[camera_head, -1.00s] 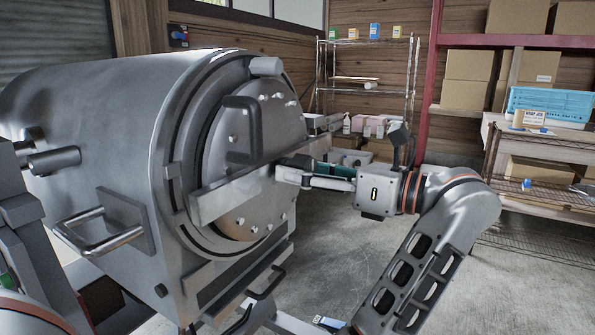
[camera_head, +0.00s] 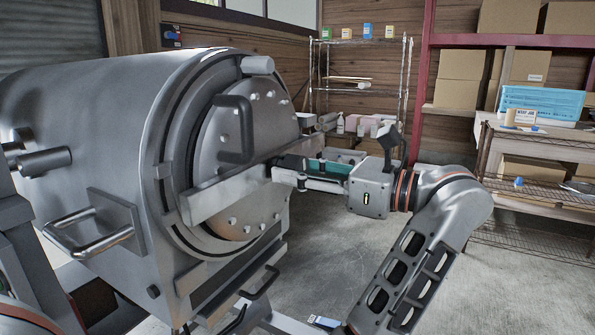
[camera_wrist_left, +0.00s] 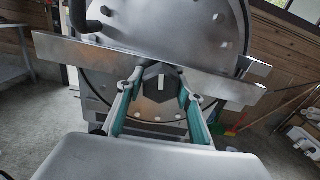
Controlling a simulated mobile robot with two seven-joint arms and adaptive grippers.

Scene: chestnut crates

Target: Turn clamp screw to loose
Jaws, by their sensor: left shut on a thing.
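A large grey steel vessel has a round bolted door (camera_head: 215,135) with a flat clamp bar (camera_head: 215,198) across it. My left gripper (camera_head: 280,168) meets the bar's front from the right in the head view. In the left wrist view the bar (camera_wrist_left: 85,52) runs across the door (camera_wrist_left: 200,25). The clamp screw's dark faceted knob (camera_wrist_left: 152,88), with an upright white mark, sits at the bar's middle. My left gripper (camera_wrist_left: 160,86) is shut on this knob, one finger on each side. In the head view the fingers hide the knob. My right gripper is not in view.
A bent handle (camera_head: 236,125) sticks out from the door, and a bar handle (camera_head: 90,235) from the vessel's side. A wire shelf (camera_head: 360,90) stands behind. A rack with a blue crate (camera_head: 545,103) stands at the right. The floor (camera_head: 300,280) in front is mostly clear.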

